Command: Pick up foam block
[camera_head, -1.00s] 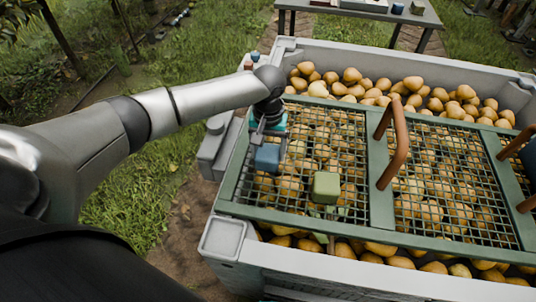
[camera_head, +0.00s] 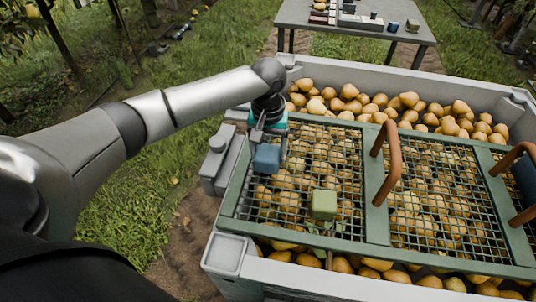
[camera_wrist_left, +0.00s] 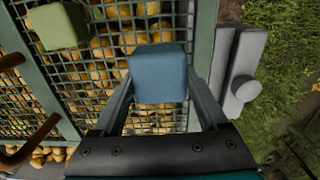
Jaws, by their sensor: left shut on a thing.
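A blue block (camera_head: 267,159) is held in my left gripper (camera_head: 268,145), just above the left part of the mesh lid. In the left wrist view the same blue block (camera_wrist_left: 158,78) sits between the two fingers, which are shut on its sides. A green block (camera_head: 323,204) rests on the mesh to the right and nearer to me, apart from the gripper. The green block (camera_wrist_left: 58,26) is at the upper left of the wrist view. Which block is of foam I cannot tell by look. My right gripper does not show.
The green-framed mesh lid (camera_head: 377,208) with brown handles (camera_head: 388,160) covers much of a grey bin (camera_head: 232,247) full of pears. A dark blue object is cut off at the right edge. A table (camera_head: 300,16) with small items stands behind. Grass lies left.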

